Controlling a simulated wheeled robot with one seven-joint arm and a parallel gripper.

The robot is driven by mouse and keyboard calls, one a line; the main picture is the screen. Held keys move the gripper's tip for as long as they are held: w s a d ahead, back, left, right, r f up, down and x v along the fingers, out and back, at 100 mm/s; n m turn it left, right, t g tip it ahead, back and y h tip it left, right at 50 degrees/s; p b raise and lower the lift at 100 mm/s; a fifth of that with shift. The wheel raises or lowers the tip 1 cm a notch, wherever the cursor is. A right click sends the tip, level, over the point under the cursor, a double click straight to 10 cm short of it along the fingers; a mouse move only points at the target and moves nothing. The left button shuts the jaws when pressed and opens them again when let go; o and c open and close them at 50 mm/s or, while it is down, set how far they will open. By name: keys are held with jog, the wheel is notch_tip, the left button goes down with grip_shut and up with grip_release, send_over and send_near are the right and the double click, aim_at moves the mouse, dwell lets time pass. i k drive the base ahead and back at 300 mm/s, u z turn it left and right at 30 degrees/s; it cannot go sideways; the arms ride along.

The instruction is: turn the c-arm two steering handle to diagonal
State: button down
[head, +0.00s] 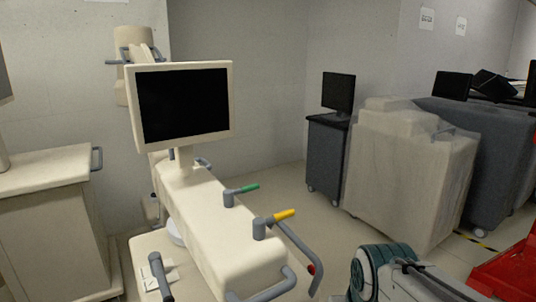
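A cream C-arm unit (218,240) with a dark monitor (184,103) stands at the left centre. On its top are a grey lever with a green end (246,189) and, nearer, a grey lever with a yellow end (283,215). Both ends point to the right. A bent grey bar (300,248) runs along its right side, with a red knob (311,269) by it. No label shows which lever is the steering handle or which unit is number two. My gripper is not in view; a teal and grey part at the bottom right looks like my arm.
A cream cabinet (50,220) stands at the left. A plastic-covered cart (405,175) and dark carts (326,160) stand at the back right. A red object (510,265) is at the right edge. Floor (335,222) is clear between the C-arm and the covered cart.

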aim_at(155, 259)
jog(key=u, duration=1.3)
jog(key=k, duration=0.5)
jog(key=z, duration=0.3)
jog(key=i, duration=0.4)
jog(key=u, duration=0.05)
